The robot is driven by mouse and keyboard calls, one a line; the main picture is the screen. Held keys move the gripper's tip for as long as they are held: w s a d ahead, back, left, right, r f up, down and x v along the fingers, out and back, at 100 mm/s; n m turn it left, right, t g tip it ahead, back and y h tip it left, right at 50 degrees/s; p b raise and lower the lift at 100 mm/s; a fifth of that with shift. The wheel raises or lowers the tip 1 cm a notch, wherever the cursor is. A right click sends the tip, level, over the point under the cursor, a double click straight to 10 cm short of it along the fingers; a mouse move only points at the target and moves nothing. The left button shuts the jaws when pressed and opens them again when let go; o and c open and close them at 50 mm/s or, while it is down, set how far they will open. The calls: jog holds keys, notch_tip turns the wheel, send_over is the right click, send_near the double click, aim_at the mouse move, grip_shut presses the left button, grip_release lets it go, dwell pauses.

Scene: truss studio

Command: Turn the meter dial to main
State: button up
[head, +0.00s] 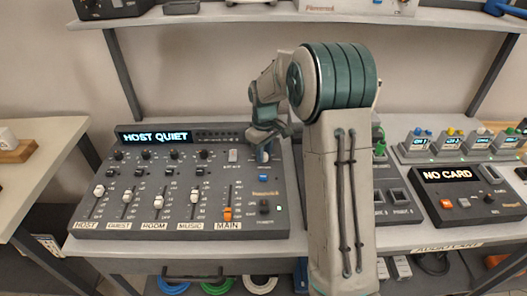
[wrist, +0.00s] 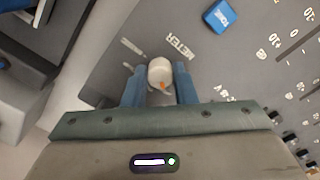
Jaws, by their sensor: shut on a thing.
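My gripper (wrist: 159,80) is shut on the dial, one blue finger on each side. In the head view my gripper (head: 263,154) reaches down to the upper right part of the grey mixing console (head: 130,222), and largely hides the dial. The console's display (head: 156,137) reads HOST QUIET.
A blue button (head: 264,178) sits just below the dial; the wrist view shows it too (wrist: 220,16). Several faders stand to the left, including the orange MAIN fader (head: 228,214). A NO CARD unit (head: 468,205) is at the right. A shelf (head: 215,19) runs above the bench.

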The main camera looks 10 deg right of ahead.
jog(key=n+p, duration=0.1)
jog(key=n, duration=0.5)
jog(key=shift+w+r, duration=0.1)
jog(key=shift+n, duration=0.3)
dwell(0.3)
jog(key=o, duration=1)
notch_tip(320, 180, up, 14)
